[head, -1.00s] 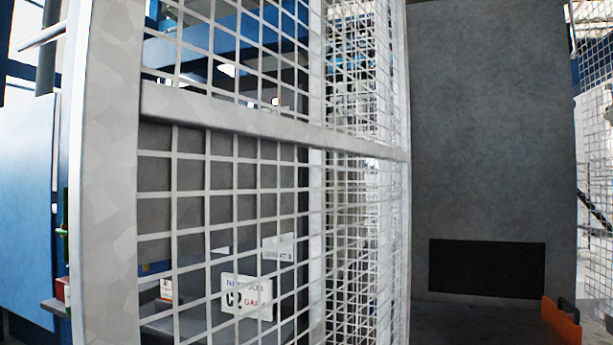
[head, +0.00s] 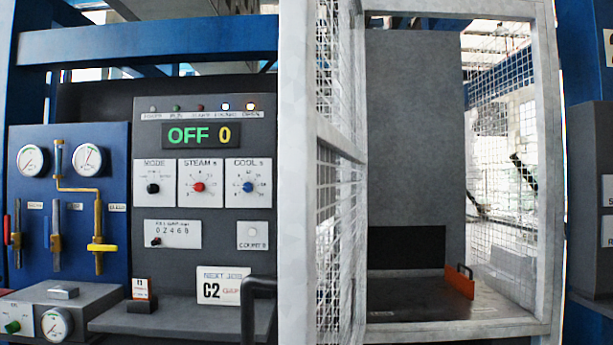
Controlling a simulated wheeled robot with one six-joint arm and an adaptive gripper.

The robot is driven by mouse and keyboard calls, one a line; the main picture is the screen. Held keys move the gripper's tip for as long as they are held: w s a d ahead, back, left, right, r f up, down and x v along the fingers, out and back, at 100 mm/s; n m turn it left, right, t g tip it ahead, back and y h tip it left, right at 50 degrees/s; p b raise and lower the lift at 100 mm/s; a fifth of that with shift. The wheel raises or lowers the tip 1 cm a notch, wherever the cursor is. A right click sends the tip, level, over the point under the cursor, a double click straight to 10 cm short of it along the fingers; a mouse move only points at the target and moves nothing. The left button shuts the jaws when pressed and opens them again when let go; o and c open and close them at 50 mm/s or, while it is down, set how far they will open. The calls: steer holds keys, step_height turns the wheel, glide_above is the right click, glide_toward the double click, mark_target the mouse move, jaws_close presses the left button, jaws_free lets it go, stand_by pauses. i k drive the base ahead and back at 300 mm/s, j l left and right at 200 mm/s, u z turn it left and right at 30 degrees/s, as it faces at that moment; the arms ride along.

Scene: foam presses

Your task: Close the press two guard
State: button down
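The press guard is a pale grey framed mesh door (head: 296,180) in the head view. It stands swung out toward me, seen nearly edge-on, left of the press opening. A black bar handle (head: 262,290) shows at its left side, low in the picture. The guard is open: the press bay (head: 400,292) shows uncovered within the pale frame (head: 548,180). No number for the press is readable here. My gripper is not in view.
Left of the door is a control panel (head: 205,220) reading "OFF 0", with dials and lit lamps. A blue gauge panel (head: 75,215) with valves stands further left. A dark cabinet (head: 590,190) stands at right.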

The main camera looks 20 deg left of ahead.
mark_target(308, 146)
steer(key=j, duration=1.65)
steer(key=k+j, duration=0.2)
steer(key=k+j+u, duration=0.4)
steer(key=i+l, duration=0.05)
